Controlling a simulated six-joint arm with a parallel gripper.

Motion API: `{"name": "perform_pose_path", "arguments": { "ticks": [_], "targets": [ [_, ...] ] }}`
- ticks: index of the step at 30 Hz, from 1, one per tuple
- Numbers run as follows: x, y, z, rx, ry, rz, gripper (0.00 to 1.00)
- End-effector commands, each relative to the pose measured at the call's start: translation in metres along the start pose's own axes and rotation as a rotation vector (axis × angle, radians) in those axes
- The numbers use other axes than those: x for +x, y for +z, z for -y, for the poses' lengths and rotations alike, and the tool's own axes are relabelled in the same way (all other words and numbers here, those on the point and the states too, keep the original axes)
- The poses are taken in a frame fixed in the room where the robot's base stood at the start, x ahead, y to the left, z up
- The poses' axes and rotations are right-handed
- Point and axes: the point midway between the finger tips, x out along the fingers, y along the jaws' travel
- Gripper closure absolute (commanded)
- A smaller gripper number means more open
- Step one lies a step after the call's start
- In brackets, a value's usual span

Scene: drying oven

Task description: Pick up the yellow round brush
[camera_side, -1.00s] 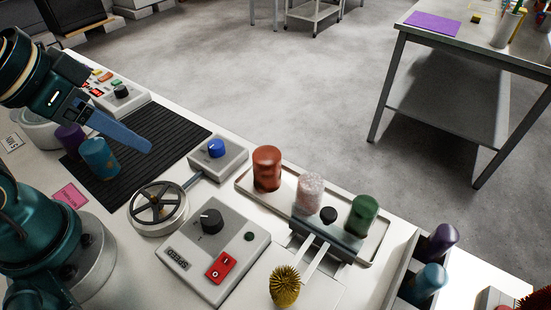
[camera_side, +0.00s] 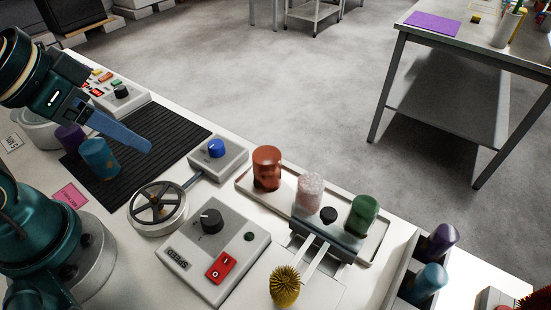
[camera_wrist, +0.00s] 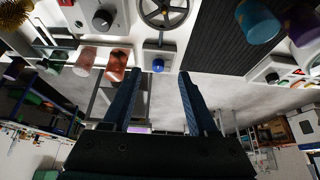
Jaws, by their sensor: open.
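The yellow round brush (camera_side: 284,287) is a spiky ball at the bottom middle of the side view, on the white table in front of the sliding rails. It also shows in the top left corner of the wrist view (camera_wrist: 14,12), partly cut off. My gripper (camera_wrist: 172,72) shows in the wrist view as two blue fingers spread apart with nothing between them. In the side view my gripper (camera_side: 145,147) is at the left, raised over the black ribbed mat and far from the brush.
A tray (camera_side: 252,192) holds red, speckled and green cylinders behind the brush. A speed control box (camera_side: 185,257) and a handwheel (camera_side: 158,208) stand between my gripper and the brush. Blue and purple cylinders stand on the mat (camera_side: 185,130) and in the bin (camera_side: 397,275) at right.

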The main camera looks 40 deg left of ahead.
Motion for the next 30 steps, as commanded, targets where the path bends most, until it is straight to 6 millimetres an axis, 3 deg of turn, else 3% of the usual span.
{"name": "perform_pose_path", "arguments": {
  "ticks": [6, 7, 17, 26, 30],
  "targets": [
    [0.0, 0.0, 0.0, 0.0, 0.0, 0.0, 0.41],
    [0.0, 0.0, 0.0, 0.0, 0.0, 0.0, 0.35],
    [-0.004, -0.003, 0.0, 0.0, 0.0, -0.003, 0.35],
    [-0.047, -0.026, 0.0, 0.0, 0.0, -0.006, 0.35],
    [-0.039, -0.023, -0.028, -0.099, 0.113, 0.133, 0.35]
  ]
}}
